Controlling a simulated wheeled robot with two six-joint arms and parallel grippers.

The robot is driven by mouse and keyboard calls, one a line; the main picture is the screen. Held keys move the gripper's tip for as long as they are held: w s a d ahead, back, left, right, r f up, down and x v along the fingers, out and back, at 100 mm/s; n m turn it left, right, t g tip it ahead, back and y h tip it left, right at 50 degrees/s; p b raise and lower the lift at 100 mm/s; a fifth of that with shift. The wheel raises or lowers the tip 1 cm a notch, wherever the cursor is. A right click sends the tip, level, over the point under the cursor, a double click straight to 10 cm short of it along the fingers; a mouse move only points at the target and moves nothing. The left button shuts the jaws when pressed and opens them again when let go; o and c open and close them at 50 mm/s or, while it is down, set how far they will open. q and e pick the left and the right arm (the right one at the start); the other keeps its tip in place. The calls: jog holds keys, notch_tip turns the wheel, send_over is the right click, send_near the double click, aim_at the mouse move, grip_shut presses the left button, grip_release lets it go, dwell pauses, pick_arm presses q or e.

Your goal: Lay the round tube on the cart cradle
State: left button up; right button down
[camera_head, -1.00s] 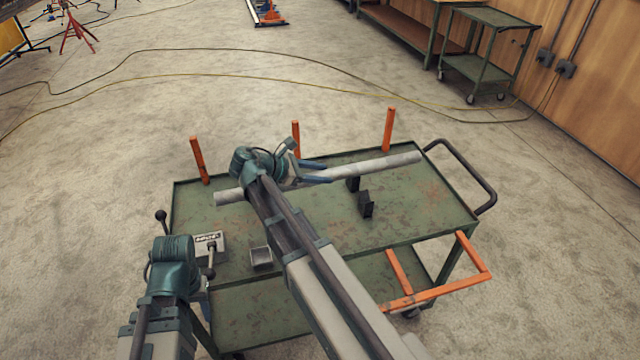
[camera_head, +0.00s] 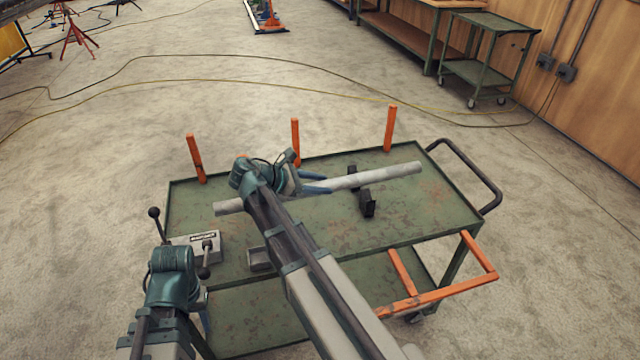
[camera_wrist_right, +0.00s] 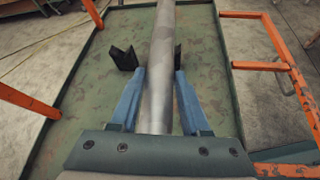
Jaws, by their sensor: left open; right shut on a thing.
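The round tube (camera_head: 345,181) is a long grey pipe running across above the green cart top (camera_head: 430,205), its right end slightly farther back. My right gripper (camera_head: 318,188) is shut on it, left of the cradle. In the right wrist view the tube (camera_wrist_right: 160,60) runs between the two blue fingers (camera_wrist_right: 158,100). The black cradle (camera_head: 367,204) stands on the cart; the tube crosses over it and hides part of it. In the wrist view cradle prongs (camera_wrist_right: 124,58) show on both sides of the tube. Contact cannot be told. My left gripper (camera_head: 205,318) is open, low at left, mostly hidden by its wrist.
Orange posts (camera_head: 295,142) line the cart's far edge. A lever box (camera_head: 205,243) and a small grey tray (camera_head: 259,258) sit at its left. An orange frame (camera_head: 440,292) juts from the near right side; a dark handle (camera_head: 478,178) is at the right end.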

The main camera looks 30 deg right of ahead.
aim_at(282, 200)
jog(key=shift+f+b, duration=2.35)
jog(key=shift+f, duration=0.25)
jog(key=shift+f, duration=0.25)
jog(key=shift+c, duration=1.5)
grip_release()
jog(key=p+v, duration=0.5)
jog(key=v, duration=0.7)
jog(key=shift+w+a+r, duration=0.1)
jog(key=shift+a+r, duration=0.05)
jog(key=shift+r, duration=0.05)
jog(key=shift+p+v, duration=0.5)
jog(key=shift+v, duration=0.25)
jog(key=shift+a+f, duration=0.1)
jog(key=shift+f, duration=0.1)
